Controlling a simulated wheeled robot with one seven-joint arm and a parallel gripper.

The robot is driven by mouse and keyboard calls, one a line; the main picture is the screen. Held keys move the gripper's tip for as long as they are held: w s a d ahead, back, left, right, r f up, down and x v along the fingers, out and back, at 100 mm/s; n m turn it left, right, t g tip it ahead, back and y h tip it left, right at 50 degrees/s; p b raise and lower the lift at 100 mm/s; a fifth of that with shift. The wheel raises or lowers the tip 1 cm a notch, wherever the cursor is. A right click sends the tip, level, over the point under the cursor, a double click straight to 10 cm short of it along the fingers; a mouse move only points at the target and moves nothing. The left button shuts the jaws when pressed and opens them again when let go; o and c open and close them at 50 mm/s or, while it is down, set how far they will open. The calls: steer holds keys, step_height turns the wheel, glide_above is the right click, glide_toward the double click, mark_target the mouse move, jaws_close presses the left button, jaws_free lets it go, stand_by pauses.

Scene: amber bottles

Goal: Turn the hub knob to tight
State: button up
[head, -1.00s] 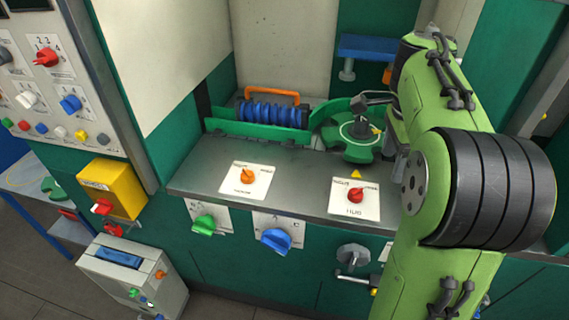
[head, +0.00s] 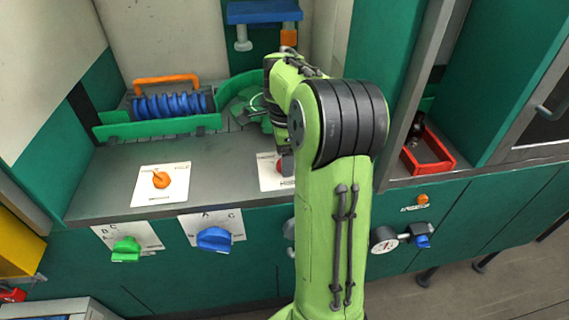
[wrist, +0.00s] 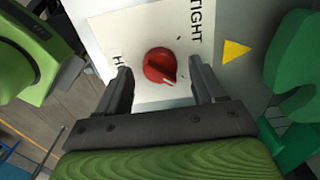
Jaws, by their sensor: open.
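The red hub knob (wrist: 160,66) sits on a white label plate (wrist: 118,28) in the wrist view. The word TIGHT is readable at the plate's upper right. The knob's pale pointer mark faces down and slightly right in that view, away from the word TIGHT. My gripper (wrist: 160,82) is open, with one finger on each side of the knob and a visible gap on both sides. In the head view the hub knob (head: 282,166) is partly covered by my arm, and the gripper's fingers cannot be made out there.
A yellow triangle (wrist: 236,50) and green parts (wrist: 298,75) lie right of the plate in the wrist view. In the head view, an orange knob (head: 161,180) is on the counter, with green (head: 126,249) and blue knobs (head: 214,239) below. A red tray (head: 428,160) stands right.

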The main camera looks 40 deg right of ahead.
steer(key=shift+w+f, duration=0.1)
steer(key=shift+f, duration=0.35)
steer(key=c, duration=1.1)
steer(key=shift+o, duration=0.2)
steer(key=shift+r, duration=0.1)
